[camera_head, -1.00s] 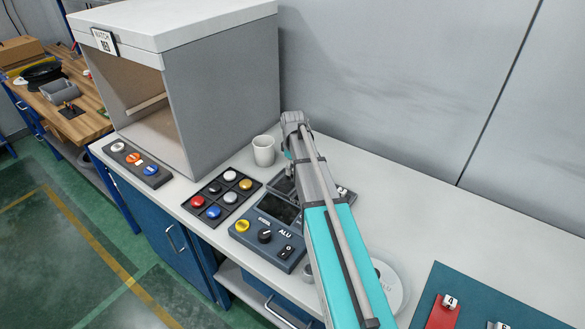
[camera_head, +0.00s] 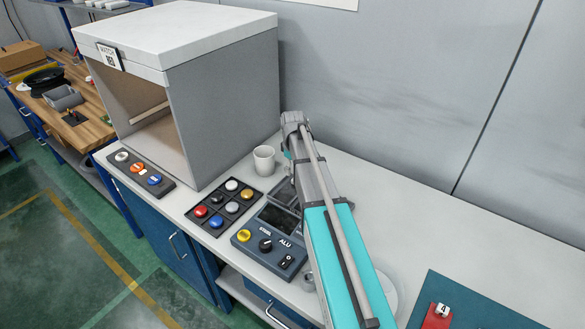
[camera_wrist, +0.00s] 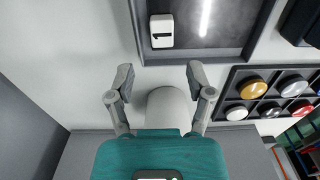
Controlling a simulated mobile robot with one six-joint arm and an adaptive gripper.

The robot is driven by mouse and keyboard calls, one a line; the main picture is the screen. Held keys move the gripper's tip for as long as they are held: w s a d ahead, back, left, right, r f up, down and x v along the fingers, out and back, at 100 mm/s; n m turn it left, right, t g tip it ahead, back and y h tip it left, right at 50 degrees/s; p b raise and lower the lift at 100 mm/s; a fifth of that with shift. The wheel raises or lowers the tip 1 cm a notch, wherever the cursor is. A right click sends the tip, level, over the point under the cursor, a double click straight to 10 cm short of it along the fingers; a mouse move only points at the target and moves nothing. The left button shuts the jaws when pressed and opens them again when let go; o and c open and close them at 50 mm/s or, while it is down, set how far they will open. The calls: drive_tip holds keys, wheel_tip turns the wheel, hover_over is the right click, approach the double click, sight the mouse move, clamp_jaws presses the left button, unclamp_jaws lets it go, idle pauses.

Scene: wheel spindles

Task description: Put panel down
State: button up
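My gripper (camera_wrist: 160,76) is open and empty in the wrist view, its two fingers spread apart. I cannot tell where panel and tray divide. In the head view my arm hides most of this area and the gripper's fingers. A red panel (camera_head: 436,318) with a tag marked 4 lies on the teal mat (camera_head: 478,305) at lower right, cut off by the frame.
A white mug (camera_head: 264,160) stands behind the button tray (camera_head: 222,207), which holds several coloured round pieces. The grey console (camera_head: 268,243) sits at the bench front.

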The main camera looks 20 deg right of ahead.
wheel_tip(320, 180, up, 8)
drive_tip(key=p, duration=0.7)
drive_tip(key=shift+r+p, duration=0.25)
drive_tip(key=shift+p, duration=0.15)
idle(0.4)
drive_tip(key=s+a+m, duration=0.3)
drive_tip(key=s+a, duration=0.4)
drive_tip(key=s, duration=0.3)
drive_tip(key=s+a+m, duration=0.3)
drive_tip(key=s+a, duration=0.4)
drive_tip(key=s, duration=0.4)
drive_tip(key=shift+m, duration=0.4)
drive_tip(key=shift+a+f, duration=0.1)
wheel_tip(320, 180, down, 3)
drive_tip(key=b, duration=0.3)
